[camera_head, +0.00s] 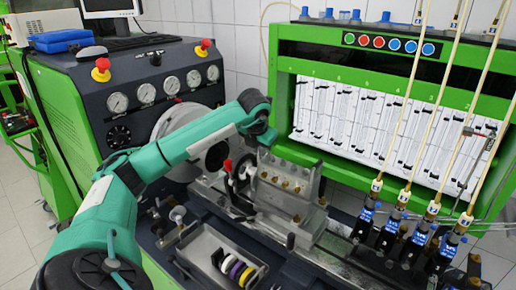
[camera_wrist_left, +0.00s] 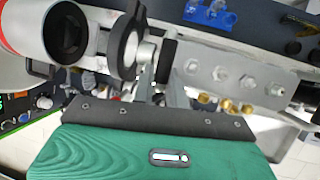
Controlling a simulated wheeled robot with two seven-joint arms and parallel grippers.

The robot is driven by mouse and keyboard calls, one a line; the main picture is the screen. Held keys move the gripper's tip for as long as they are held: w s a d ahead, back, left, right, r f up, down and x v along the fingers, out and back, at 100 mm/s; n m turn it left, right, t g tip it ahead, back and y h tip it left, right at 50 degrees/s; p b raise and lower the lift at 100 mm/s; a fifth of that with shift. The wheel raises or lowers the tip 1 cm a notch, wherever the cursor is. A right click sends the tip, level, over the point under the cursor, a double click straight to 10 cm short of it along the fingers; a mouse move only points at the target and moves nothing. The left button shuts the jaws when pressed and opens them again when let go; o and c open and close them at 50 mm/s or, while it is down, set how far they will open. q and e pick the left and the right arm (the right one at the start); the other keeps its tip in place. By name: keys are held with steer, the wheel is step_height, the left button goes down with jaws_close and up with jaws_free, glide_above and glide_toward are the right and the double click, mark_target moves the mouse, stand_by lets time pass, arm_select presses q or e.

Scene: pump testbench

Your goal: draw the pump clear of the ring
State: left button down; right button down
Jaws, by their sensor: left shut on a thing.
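The pump (camera_head: 285,188) is a silver-grey block with brass fittings on the bench bed, right of the big round drive housing. In the left wrist view the pump (camera_wrist_left: 235,72) fills the right side, with its brass fittings below. A dark ring (camera_wrist_left: 125,42) stands to its left. A short silver part lies between ring and pump; I cannot tell whether it still sits in the ring. In the head view the ring (camera_head: 240,172) shows at the pump's left end. My left gripper (camera_wrist_left: 160,78) is shut on the pump near that end. My right gripper is not in view.
A metal tray (camera_head: 215,255) with several coloured rings lies in front of the pump. Several hoses with blue-black injectors (camera_head: 400,225) hang at the right. A green-framed panel (camera_head: 365,125) stands behind. Gauges (camera_head: 145,93) are on the cabinet at the left.

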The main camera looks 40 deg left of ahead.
arm_select(q)
steer(key=c, duration=1.3)
jaws_free()
steer(key=shift+d, duration=0.1)
steer(key=shift+r, duration=0.1)
steer(key=shift+s+r, duration=0.1)
steer(key=shift+r, duration=0.15)
steer(key=shift+b+v, duration=1.8)
steer(key=shift+v, duration=4.75)
steer(key=shift+s+d+f, duration=0.1)
steer(key=shift+f, duration=0.05)
